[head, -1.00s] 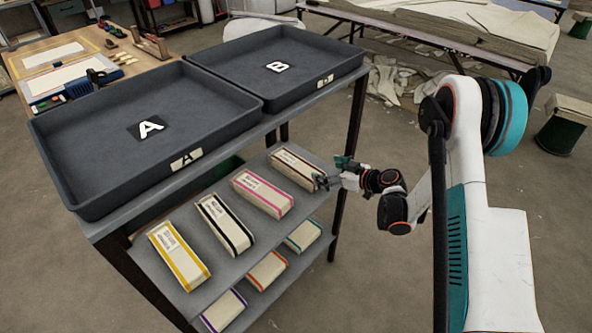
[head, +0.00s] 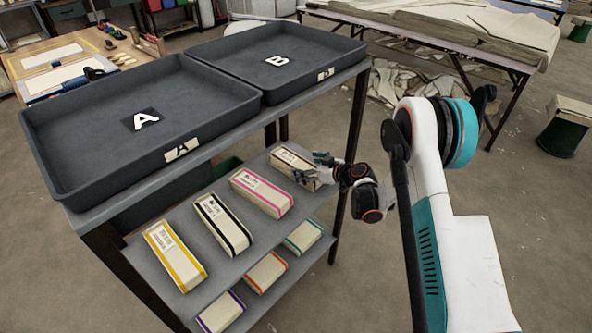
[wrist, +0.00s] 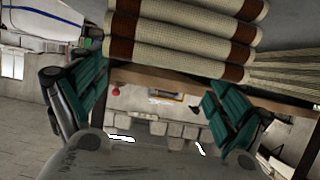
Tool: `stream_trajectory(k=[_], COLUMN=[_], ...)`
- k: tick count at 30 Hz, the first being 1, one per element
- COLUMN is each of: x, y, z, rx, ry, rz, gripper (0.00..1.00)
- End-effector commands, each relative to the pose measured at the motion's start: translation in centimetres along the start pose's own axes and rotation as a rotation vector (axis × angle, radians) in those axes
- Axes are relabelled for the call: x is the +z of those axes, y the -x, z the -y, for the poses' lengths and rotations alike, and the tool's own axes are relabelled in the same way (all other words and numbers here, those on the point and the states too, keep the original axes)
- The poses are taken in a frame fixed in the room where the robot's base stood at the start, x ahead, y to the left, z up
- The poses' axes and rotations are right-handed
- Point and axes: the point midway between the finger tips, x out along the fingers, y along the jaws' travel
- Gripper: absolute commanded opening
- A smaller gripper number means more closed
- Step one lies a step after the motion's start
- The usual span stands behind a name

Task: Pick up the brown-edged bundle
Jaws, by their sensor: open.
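The brown-edged bundle (head: 288,158) is a cream folded stack with a dark brown band. It lies at the right end of the upper shelf under the trays. My gripper (head: 312,170) is at the bundle's near right end and hides part of it. In the wrist view the bundle (wrist: 185,42) shows as stacked cream folds with brown bands, at the top of the picture. The teal fingers of my gripper (wrist: 155,90) are spread wide and empty there, with the bundle above the gap between them. Whether a finger touches it I cannot tell.
Pink (head: 262,192), black (head: 222,224) and yellow (head: 174,257) banded bundles lie to the left on the same shelf. More bundles lie on the lower shelf (head: 272,306). Trays A (head: 75,125) and B (head: 235,55) stand above. A dark rack post (head: 355,120) rises near my gripper.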

Motion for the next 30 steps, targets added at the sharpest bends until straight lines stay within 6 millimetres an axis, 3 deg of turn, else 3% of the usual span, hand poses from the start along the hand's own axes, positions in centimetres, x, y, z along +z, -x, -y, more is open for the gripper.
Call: stream_trajectory(k=[6, 13, 21, 30], x=[0.3, 0.1, 0.1, 0.0], y=[-3.1, -3.2, -3.2, -3.2], z=[0.0, -0.1, -0.1, -0.1], rx=[-0.001, 0.000, 0.000, 0.000], ry=[0.002, 0.001, 0.001, 0.001], rz=[0.001, 0.001, 0.001, 0.000], gripper=[0.90, 0.90, 0.35, 0.35])
